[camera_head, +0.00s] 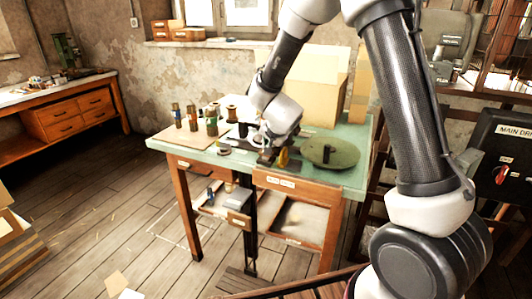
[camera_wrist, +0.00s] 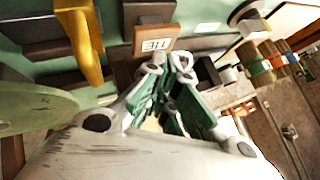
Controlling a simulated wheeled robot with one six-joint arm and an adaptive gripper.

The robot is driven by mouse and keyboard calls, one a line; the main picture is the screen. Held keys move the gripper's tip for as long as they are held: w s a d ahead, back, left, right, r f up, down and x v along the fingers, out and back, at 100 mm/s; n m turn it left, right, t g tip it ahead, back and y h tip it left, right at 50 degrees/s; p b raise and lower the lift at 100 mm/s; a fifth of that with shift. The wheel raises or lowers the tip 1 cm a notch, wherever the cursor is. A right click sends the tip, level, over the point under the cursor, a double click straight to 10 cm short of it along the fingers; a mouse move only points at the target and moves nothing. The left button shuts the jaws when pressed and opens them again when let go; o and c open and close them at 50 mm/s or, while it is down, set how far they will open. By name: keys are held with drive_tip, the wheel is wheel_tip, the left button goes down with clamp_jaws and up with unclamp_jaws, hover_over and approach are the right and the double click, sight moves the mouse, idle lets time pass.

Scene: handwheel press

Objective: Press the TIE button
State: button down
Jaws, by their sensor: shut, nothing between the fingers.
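A small label reading TIE (camera_wrist: 154,45) shows in the wrist view, rotated, in an orange-brown frame beside a dark block (camera_wrist: 149,13). I cannot tell for certain which part is the button itself. My gripper (camera_wrist: 181,62) is shut and empty, its green-and-grey fingers just below and right of the label. I cannot tell whether the fingertips touch anything. In the head view my arm reaches down over the green-topped workbench (camera_head: 200,147), and its wrist hides the label and the fingers.
A yellow lever (camera_wrist: 82,45) stands left of the label, and a round green disc (camera_head: 330,153) lies on the bench at right. Several spools (camera_head: 212,123) stand at the bench's left. A cardboard box (camera_head: 312,92) is behind. Open floor lies left of the bench.

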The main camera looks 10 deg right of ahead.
drive_tip(key=shift+r, duration=0.3)
drive_tip(key=shift+r, duration=2.5)
